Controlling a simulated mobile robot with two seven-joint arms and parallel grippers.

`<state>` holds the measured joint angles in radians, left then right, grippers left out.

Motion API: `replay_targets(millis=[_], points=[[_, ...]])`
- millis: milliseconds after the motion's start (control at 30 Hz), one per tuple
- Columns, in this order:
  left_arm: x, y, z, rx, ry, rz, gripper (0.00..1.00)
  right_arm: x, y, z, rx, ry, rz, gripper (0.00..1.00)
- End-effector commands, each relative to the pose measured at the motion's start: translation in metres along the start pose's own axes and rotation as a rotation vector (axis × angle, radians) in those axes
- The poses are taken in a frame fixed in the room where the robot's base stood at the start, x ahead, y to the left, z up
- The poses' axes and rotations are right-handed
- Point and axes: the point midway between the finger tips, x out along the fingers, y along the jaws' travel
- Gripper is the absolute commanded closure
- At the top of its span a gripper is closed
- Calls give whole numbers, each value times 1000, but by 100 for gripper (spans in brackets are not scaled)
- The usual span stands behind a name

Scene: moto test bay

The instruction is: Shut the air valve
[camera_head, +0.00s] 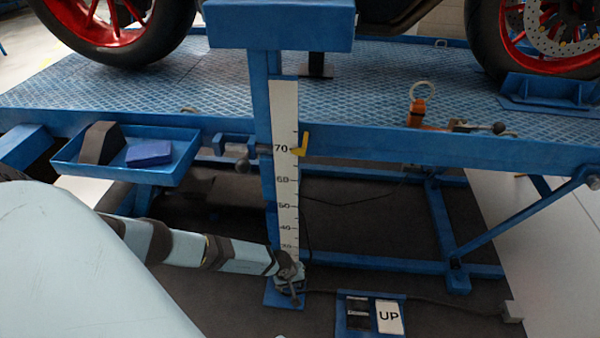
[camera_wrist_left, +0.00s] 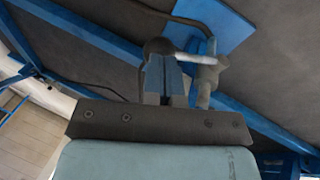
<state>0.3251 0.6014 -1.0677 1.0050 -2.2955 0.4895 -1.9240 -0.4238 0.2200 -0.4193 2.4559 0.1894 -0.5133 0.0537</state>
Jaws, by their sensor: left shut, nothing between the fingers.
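The air valve (camera_head: 291,287) is a small grey fitting low at the foot of the blue post. In the left wrist view its grey body (camera_wrist_left: 207,75) joins a dark hose, and a pale lever (camera_wrist_left: 190,57) runs left from it to a dark rounded end. My left gripper (camera_head: 288,268) reaches in from the left, down at the valve. In the left wrist view the left gripper (camera_wrist_left: 166,72) is shut and empty, with its fingertips close to the lever. I cannot tell whether they touch it. My right gripper is not in view.
A blue lift platform (camera_head: 330,90) bears a motorcycle above my arm. The post carries a white height scale (camera_head: 285,180) with a yellow pointer near 70. A blue side tray (camera_head: 120,168) sits left. A pedal plate marked UP (camera_head: 389,316) lies on the floor right of the post.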

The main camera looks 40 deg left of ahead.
Motion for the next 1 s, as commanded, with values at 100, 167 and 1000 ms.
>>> replay_targets(millis=[100, 167, 1000], points=[[9, -1, 6, 0, -1, 1, 100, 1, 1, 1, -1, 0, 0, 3], [13, 0, 9, 0, -1, 1, 100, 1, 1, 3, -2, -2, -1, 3], [42, 6, 16, 21, 24, -132, 100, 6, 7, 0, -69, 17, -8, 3]])
